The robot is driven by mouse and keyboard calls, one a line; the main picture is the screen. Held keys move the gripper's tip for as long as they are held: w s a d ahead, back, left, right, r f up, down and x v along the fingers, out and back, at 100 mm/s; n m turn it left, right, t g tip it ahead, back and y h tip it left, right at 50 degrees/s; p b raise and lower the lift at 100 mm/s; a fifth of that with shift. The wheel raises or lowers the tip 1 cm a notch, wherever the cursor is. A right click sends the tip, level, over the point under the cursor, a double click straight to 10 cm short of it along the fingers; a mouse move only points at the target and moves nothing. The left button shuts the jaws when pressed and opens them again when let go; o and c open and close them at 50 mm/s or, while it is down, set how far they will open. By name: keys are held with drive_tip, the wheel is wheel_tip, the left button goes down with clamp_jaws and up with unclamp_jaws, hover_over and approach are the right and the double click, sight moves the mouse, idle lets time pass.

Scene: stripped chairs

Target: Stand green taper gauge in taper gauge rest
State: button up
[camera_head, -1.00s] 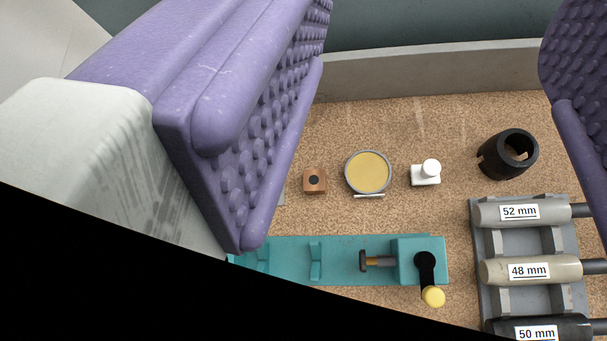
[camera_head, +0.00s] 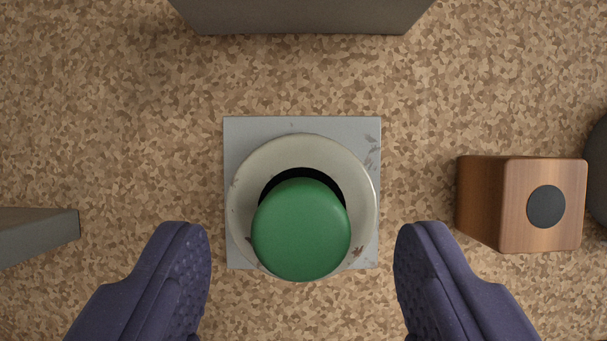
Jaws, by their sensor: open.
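The green taper gauge (camera_head: 300,232) shows end-on as a round green top in the middle of the camera view. It stands in the opening of the taper gauge rest, a worn cream ring on a square grey plate (camera_head: 236,135). A dark crescent of the opening shows behind the gauge. The gauge looks upright, but its lower part is hidden under its top. My gripper (camera_head: 302,240) is open. Its two purple padded fingers are to the left and right of the gauge, with a clear gap on each side.
A wooden block (camera_head: 480,200) with a dark round spot stands to the right, close to the right finger. A dark round object is cut off at the right edge. Grey pieces show at the left edge (camera_head: 35,235) and top (camera_head: 300,15). Speckled cork surface lies bare between them.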

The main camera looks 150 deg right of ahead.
sight(301, 257)
drive_tip(key=shift+x, duration=1.05)
clamp_jaws()
wheel_tip(301, 257, up, 10)
drive_tip(key=p, duration=0.2)
drive_tip(key=c, duration=0.9)
unclamp_jaws()
clamp_jaws()
